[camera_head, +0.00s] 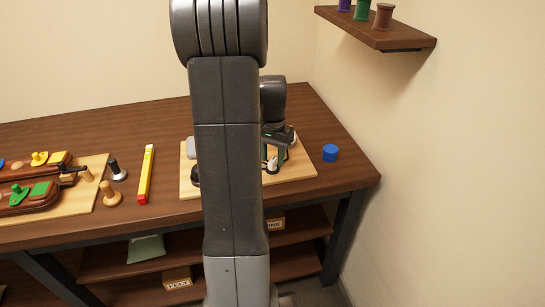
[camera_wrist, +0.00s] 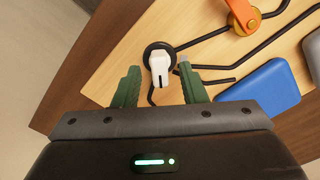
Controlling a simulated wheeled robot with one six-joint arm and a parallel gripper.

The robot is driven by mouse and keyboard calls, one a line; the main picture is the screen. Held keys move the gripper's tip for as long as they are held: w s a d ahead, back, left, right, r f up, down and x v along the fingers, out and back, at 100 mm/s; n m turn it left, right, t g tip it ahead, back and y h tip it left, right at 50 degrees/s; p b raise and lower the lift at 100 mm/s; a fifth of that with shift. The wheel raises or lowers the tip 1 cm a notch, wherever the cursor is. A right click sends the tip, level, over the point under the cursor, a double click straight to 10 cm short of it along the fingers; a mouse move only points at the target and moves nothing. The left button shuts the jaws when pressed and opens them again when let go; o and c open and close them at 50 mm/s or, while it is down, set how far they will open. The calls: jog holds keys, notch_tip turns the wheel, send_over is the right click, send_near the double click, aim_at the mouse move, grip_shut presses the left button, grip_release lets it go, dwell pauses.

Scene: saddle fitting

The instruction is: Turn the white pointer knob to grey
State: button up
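The white pointer knob (camera_wrist: 158,66) sits on a round black base near the board's edge in the wrist view. It has a dark line at its lower end, which lies toward my gripper's palm. My gripper (camera_wrist: 158,72) is open, its green fingers on either side of the knob, with gaps showing between. A small grey patch (camera_wrist: 184,60) shows by the right fingertip; I cannot tell whether it is a mark. In the head view the knob (camera_head: 271,165) shows small below my gripper (camera_head: 272,150), partly hidden by my arm.
The wooden board (camera_head: 298,171) also bears, in the wrist view, an orange knob (camera_wrist: 243,16), a blue block (camera_wrist: 262,88), a grey block (camera_wrist: 314,52) and black lines. A blue cylinder (camera_head: 330,153) stands right of the board. A yellow-red bar (camera_head: 146,174) lies left.

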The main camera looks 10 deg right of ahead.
jog(key=shift+f, duration=0.35)
grip_shut()
